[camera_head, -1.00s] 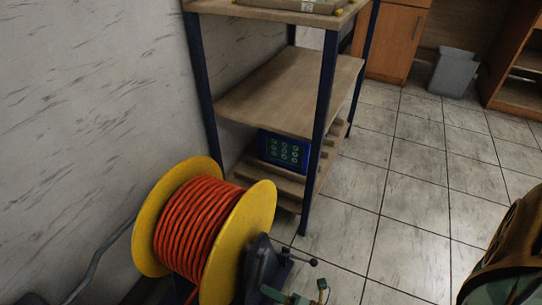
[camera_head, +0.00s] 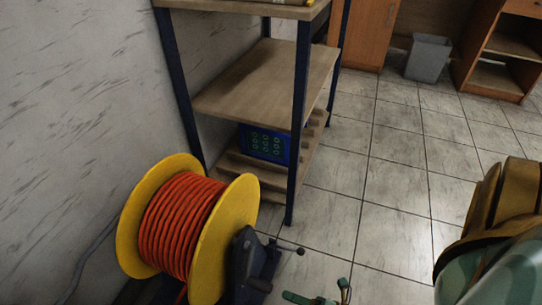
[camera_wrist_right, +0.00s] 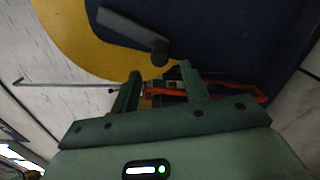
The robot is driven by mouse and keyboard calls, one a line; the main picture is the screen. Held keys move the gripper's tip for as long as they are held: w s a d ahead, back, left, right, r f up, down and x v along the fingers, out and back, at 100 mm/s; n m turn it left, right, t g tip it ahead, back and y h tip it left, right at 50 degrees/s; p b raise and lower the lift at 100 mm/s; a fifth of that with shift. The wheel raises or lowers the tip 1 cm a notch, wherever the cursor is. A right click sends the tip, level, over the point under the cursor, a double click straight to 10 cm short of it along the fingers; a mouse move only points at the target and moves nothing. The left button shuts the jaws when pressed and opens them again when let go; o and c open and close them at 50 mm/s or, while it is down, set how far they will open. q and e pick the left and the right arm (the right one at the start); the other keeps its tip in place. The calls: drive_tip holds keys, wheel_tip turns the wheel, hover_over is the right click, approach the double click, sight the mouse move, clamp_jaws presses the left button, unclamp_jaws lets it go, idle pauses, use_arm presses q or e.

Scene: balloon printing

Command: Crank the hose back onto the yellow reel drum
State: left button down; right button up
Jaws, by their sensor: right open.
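The yellow reel drum (camera_head: 239,215) stands at the lower left in the head view, with orange hose (camera_head: 178,226) wound around it in many turns. A dark crank handle (camera_head: 287,249) sticks out to the right from the dark stand on the drum's right side. My right gripper (camera_head: 318,294) is open and empty at the bottom edge, below and right of the crank. In the right wrist view, the crank (camera_wrist_right: 132,33) lies beyond and above the open fingertips (camera_wrist_right: 160,80), apart from them, in front of the yellow flange (camera_wrist_right: 72,40). My left gripper is out of view.
A shelf unit (camera_head: 265,85) with dark blue posts stands behind the reel; a blue box (camera_head: 266,143) is on its lower level. A grey bin (camera_head: 428,58) and wooden cabinets stand at the back.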

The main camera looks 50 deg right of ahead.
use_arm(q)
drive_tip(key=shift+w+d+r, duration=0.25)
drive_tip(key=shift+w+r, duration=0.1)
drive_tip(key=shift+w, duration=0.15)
use_arm(e)
drive_tip(key=v, duration=0.7)
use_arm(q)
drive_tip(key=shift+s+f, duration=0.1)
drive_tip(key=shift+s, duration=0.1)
